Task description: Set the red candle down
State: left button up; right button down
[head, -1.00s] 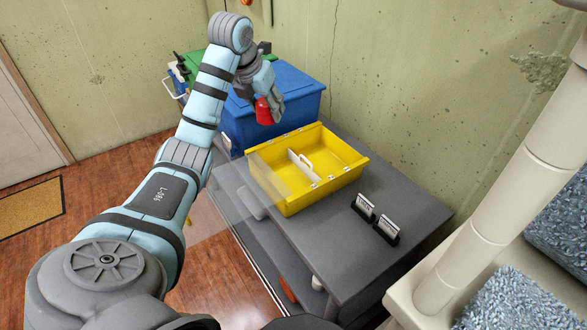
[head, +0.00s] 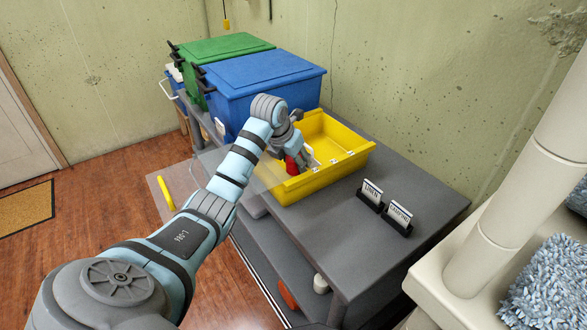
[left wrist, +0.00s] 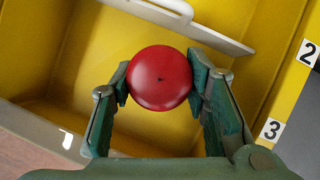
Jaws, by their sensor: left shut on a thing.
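The red candle (left wrist: 160,78) shows round and glossy from above in the left wrist view, between the two fingers of my left gripper (left wrist: 160,90). In the head view the left gripper (head: 290,157) is at the left part of the yellow bin (head: 318,184), with the red candle (head: 291,166) below it. The gripper is shut on the candle. The candle is over or inside the bin's near-left compartment, beside the white divider (left wrist: 195,25). Whether it touches the bin floor is hidden. My right gripper is not in view.
The bin stands on a grey table (head: 400,180). Two small label holders (head: 370,195) stand to its right. A blue lidded box (head: 260,80) and a green one (head: 220,48) are behind. Number labels (left wrist: 272,129) mark the bin's rim. A cat-tree-like post (head: 510,190) stands at right.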

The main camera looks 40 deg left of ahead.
pick_arm(q)
notch_tip(320, 180, down, 2)
jog(key=shift+f, duration=0.1)
jog(key=o, duration=1.3)
jog(key=p+v, duration=0.3)
jog(key=v, duration=0.9)
jog(key=shift+r, duration=0.2)
